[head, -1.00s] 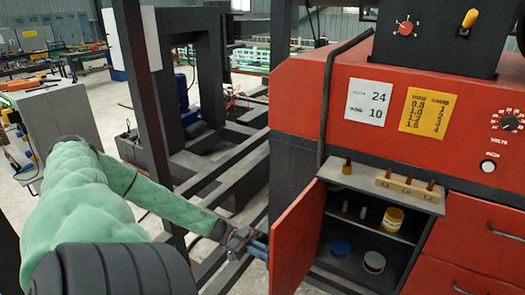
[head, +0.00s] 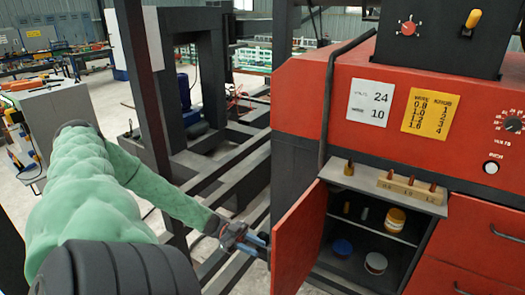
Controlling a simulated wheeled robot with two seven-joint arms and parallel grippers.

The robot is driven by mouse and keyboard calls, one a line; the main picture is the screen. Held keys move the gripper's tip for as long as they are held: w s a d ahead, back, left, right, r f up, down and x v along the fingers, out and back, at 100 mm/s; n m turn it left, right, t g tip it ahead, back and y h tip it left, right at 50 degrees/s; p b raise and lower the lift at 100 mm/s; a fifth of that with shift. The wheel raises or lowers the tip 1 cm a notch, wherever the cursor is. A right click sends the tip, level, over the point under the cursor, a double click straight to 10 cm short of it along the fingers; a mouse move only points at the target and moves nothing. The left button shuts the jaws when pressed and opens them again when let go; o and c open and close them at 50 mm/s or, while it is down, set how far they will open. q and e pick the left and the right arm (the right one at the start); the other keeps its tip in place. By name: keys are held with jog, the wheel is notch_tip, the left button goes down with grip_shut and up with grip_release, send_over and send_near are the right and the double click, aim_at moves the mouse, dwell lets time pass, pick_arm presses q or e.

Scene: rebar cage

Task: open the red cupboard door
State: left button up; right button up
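The red cupboard door (head: 297,240) stands open, swung out to the left of the dark cupboard opening (head: 345,247) in the red machine. Inside are a yellow-and-white tin (head: 395,219), a blue-lidded tin (head: 342,248) and a tin with a reddish lid (head: 376,263). My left gripper (head: 258,243) is at the outer left side of the door, near its edge. Its fingertips are partly hidden by the door, so I cannot tell whether they touch it or how far apart they are. My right gripper is not in view.
A grey ledge (head: 365,183) with a wooden block (head: 410,187) of small tips lies above the opening. Red drawers (head: 480,235) are to the right. A dark steel frame (head: 205,150) stands behind my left arm. A grey cabinet (head: 62,125) is at the far left.

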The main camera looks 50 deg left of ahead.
pick_arm(q)
jog(key=shift+v, duration=1.75)
